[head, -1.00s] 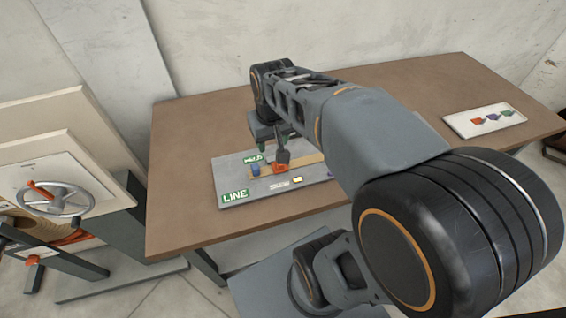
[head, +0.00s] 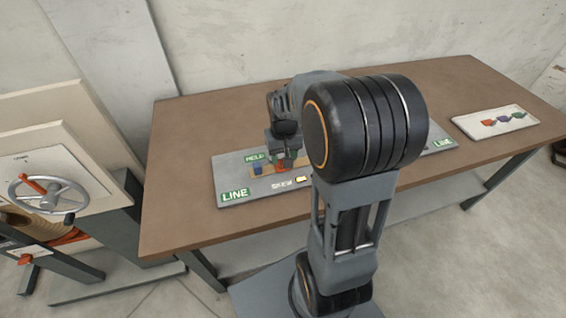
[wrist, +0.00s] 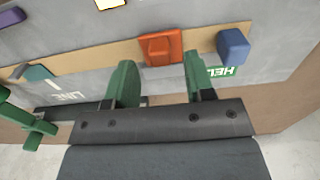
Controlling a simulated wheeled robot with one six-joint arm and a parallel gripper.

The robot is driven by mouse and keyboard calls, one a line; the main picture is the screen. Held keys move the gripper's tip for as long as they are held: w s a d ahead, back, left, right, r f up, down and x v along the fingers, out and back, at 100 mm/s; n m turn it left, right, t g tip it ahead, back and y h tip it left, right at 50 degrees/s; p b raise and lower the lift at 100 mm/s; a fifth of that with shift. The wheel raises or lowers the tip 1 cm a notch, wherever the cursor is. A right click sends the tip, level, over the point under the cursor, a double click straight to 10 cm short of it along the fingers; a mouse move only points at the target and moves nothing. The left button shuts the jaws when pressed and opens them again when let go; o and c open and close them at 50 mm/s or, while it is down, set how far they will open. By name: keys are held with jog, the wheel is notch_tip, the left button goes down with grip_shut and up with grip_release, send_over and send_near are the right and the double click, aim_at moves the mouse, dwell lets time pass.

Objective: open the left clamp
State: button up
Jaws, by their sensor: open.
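I cannot tell for sure which part is the left clamp. My gripper (head: 285,158) reaches down over the grey board on the table. In the wrist view, my gripper (wrist: 160,68) is open, its two green fingers spread apart. An orange block (wrist: 160,47) lies just beyond the gap between the fingertips, not held. A blue block (wrist: 233,46) lies to the right of the fingers. In the head view the blue block (head: 258,169) is at the left end of the tan strip. My arm hides the board's middle.
A white tray (head: 470,126) with coloured pieces lies at the table's right. A handwheel (head: 48,208) with an orange handle stands left of the table (head: 180,220). The table's left end is clear.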

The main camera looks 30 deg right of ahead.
jog(key=shift+f, duration=1.55)
jog(key=shift+r, duration=0.1)
grip_shut()
